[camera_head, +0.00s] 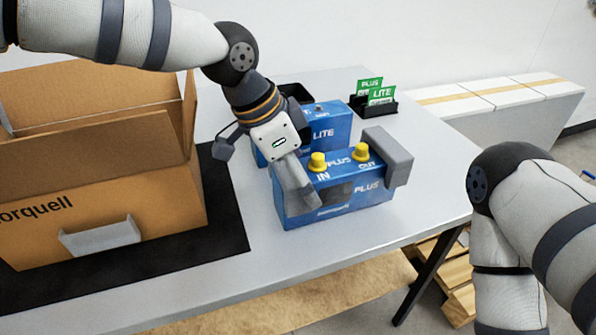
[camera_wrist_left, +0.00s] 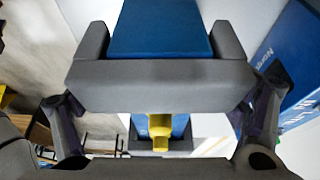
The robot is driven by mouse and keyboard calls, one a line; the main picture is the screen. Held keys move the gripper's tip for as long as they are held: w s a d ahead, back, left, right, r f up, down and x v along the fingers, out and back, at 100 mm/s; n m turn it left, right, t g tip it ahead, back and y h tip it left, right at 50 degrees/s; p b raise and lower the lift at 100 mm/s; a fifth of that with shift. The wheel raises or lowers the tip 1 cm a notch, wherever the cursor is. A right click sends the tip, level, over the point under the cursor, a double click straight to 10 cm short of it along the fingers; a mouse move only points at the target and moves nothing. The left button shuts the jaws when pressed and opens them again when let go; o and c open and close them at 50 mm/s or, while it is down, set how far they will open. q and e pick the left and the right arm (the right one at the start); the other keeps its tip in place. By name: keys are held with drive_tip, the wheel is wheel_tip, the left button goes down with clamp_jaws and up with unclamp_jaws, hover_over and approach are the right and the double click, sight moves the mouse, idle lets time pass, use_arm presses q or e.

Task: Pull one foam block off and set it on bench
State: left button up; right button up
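A blue analyser marked PLUS (camera_head: 340,192) stands on the bench with two yellow caps (camera_head: 318,161) on top. A grey foam block (camera_head: 397,160) covers its right end. Another grey foam block (camera_head: 297,186) is at its left end, directly below my left gripper (camera_head: 268,160). In the left wrist view this foam block (camera_wrist_left: 150,85) spans the space between the spread fingers of my left gripper (camera_wrist_left: 160,104), with blue casing between its arms. The gripper looks open; finger contact is unclear. My right gripper is outside the frame.
A blue LITE unit (camera_head: 328,130) stands close behind. A large open cardboard box (camera_head: 110,205) sits on a black mat (camera_head: 228,210) at the left. A black holder with green cards (camera_head: 375,104) is at the back. The bench (camera_head: 428,195) is clear at the right.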

use_arm(q)
drive_tip(key=shift+c, duration=0.9)
drive_tip(key=o, duration=0.4)
drive_tip(key=shift+c, duration=0.2)
drive_tip(key=c, duration=0.4)
drive_tip(key=shift+r, duration=0.55)
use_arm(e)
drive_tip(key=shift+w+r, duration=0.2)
use_arm(q)
wheel_tip(320, 180, up, 2)
drive_tip(key=shift+r+p, duration=0.1)
drive_tip(key=shift+p, duration=0.35)
drive_tip(key=shift+r+p, duration=0.4)
drive_tip(key=shift+r, duration=1.9)
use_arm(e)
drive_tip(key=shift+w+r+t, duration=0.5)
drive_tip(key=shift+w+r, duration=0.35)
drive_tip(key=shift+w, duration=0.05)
use_arm(q)
drive_tip(key=shift+f, duration=0.15)
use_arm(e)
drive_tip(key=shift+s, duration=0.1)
